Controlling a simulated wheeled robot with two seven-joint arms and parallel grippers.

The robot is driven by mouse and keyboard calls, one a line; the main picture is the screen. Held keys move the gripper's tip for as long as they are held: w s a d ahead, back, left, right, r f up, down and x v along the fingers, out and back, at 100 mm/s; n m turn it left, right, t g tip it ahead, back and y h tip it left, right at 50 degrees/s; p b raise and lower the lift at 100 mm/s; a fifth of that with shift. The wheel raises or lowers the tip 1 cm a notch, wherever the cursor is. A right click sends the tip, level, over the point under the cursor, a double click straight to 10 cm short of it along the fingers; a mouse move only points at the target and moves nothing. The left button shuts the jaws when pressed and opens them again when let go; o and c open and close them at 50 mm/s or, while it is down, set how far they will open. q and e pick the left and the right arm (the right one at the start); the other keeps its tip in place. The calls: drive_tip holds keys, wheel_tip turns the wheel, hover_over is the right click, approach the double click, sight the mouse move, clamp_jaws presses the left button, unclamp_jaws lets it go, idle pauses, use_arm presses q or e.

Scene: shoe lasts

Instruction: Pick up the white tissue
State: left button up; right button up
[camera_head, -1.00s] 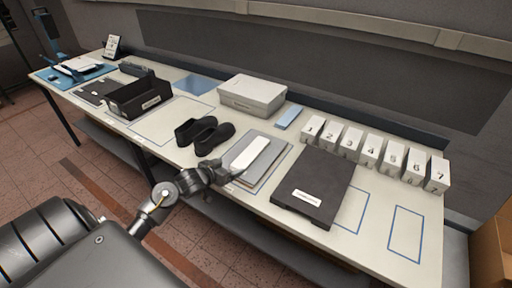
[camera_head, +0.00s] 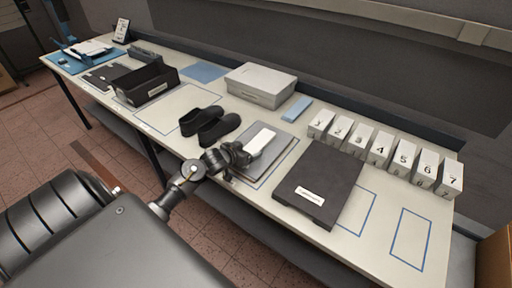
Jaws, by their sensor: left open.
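The white tissue (camera_head: 262,139) is a flat, pale strip on top of a stack of grey sheets (camera_head: 275,158) in the middle of the bench. My left gripper (camera_head: 243,154) comes in from the front left and is open at the tissue's near end. It hides part of that end, and I cannot tell whether the fingers touch it. My right gripper is not in view.
Black shoes (camera_head: 212,124) stand just left of the sheets, and a black box lid (camera_head: 318,183) lies to the right. A grey box (camera_head: 260,86), a blue block (camera_head: 297,108) and numbered white boxes (camera_head: 379,149) are behind. An open black box (camera_head: 146,86) stands further left.

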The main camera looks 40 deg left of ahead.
sight(254, 146)
use_arm(q)
drive_tip(key=shift+w, duration=0.15)
drive_tip(key=shift+w+p, duration=0.3)
drive_tip(key=shift+p, duration=0.05)
drive_tip(key=x, duration=0.4)
drive_tip(key=shift+w+a+f+p, duration=0.1)
drive_tip(key=shift+f+p, duration=0.05)
drive_tip(key=shift+p, duration=0.25)
drive_tip(key=shift+c, duration=0.7)
drive_tip(key=c, duration=0.9)
